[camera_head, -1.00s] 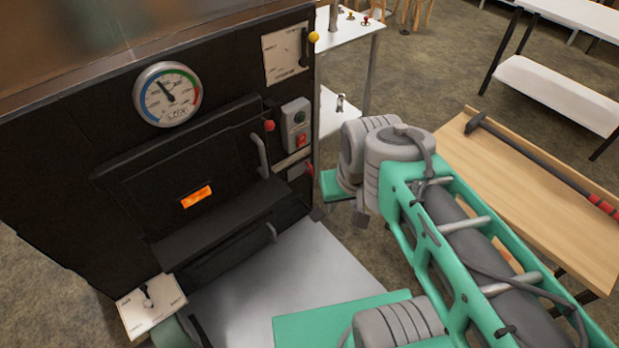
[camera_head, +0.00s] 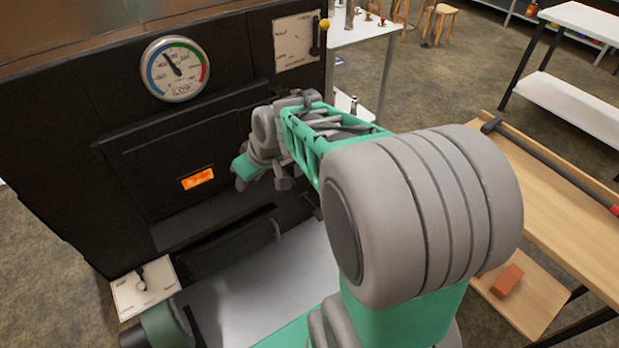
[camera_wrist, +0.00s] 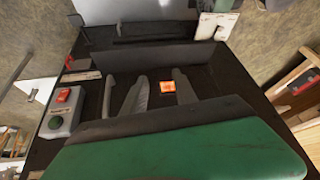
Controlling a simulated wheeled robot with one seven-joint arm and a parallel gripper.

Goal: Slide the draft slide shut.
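The evaporator's black front (camera_head: 85,200) fills the left of the head view. I cannot read the labels, so I cannot be sure which fitting is the draft slide. A small red tab (camera_wrist: 68,62) beside a pale label strip (camera_wrist: 80,76) shows near the button box in the wrist view; my arm hides both in the head view. My gripper (camera_wrist: 160,76) is open and empty, its two grey fingers apart before the fire door. The tab is left of the fingers in the wrist view, apart from them.
The button box (camera_wrist: 62,110) and a grey door handle (camera_wrist: 107,96) are close to the fingers. A lever plate (camera_head: 146,287) sits low left; a yellow-knobbed lever plate (camera_head: 298,42) is high right. A wooden bench (camera_head: 565,220) stands right.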

